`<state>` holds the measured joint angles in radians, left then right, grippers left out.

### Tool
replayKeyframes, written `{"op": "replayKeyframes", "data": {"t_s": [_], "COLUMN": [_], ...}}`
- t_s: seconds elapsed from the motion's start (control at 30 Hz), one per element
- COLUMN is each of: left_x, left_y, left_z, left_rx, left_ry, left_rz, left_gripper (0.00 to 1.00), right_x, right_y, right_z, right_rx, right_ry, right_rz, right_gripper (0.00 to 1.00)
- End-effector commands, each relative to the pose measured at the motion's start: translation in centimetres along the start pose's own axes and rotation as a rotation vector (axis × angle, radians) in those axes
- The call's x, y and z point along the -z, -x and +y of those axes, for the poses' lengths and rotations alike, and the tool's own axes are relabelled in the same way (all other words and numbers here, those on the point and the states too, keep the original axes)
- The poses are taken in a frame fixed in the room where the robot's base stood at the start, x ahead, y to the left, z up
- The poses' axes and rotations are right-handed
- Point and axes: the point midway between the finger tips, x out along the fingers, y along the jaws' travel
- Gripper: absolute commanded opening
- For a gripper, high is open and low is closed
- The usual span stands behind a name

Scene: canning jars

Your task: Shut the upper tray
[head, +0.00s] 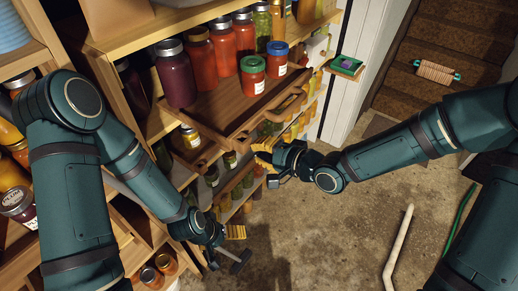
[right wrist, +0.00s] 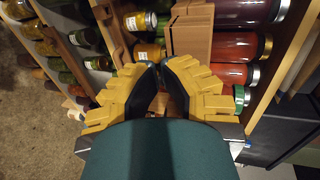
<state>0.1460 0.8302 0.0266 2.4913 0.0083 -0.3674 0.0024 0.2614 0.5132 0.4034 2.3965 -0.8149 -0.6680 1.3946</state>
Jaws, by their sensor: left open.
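The upper tray (head: 221,129) is a wooden board pulled out from the shelf, with a cut-out handle (head: 291,104) on its front. Several red jars and a purple jar (head: 174,76) stand on it or just behind it. My right gripper (head: 262,154) is just below and in front of the tray's front edge; its yellow fingers look closed together in the right wrist view (right wrist: 157,72), with nothing seen between them. A brown wooden piece (right wrist: 191,42) is close beyond the fingertips; contact cannot be told. My left gripper (head: 239,248) is open and empty, low in front of the shelves.
A lower wooden tray (head: 203,158) with small jars sticks out below. A green box (head: 346,66) is on a ledge at the right. A pale bent stick (head: 398,250) lies on the open concrete floor. Stairs (head: 440,50) rise at the back right.

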Motion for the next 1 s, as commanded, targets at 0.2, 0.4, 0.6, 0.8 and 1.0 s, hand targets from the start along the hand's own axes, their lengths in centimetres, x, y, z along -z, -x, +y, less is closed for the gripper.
{"op": "replayKeyframes", "data": {"t_s": [0.2,0.4,0.6,0.8,1.0], "left_x": [0.0,0.0,-0.1,-0.2,-0.4], "left_y": [0.0,-0.1,-0.6,-1.6,-3.1], "left_z": [0.0,0.0,-0.2,-0.6,-1.1], "left_rx": [0.0,0.0,0.001,0.003,0.006], "left_ry": [0.0,0.0,0.0,0.0,0.001], "left_rz": [0.0,0.0,0.0,0.0,0.0], "left_gripper": [1.0,1.0,1.0,1.0,1.0], "right_x": [0.0,0.0,-0.1,-0.1,-0.1], "right_y": [0.0,-0.3,-2.6,-7.0,-11.9], "right_z": [0.0,-0.1,-0.7,-2.0,-3.5], "right_rx": [0.0,0.0,0.002,0.004,0.004], "right_ry": [0.0,-0.001,0.001,0.0,-0.001], "right_rz": [0.0,0.0,-0.003,-0.004,-0.003], "right_gripper": [0.0,0.0,0.0,0.0,0.0]}}
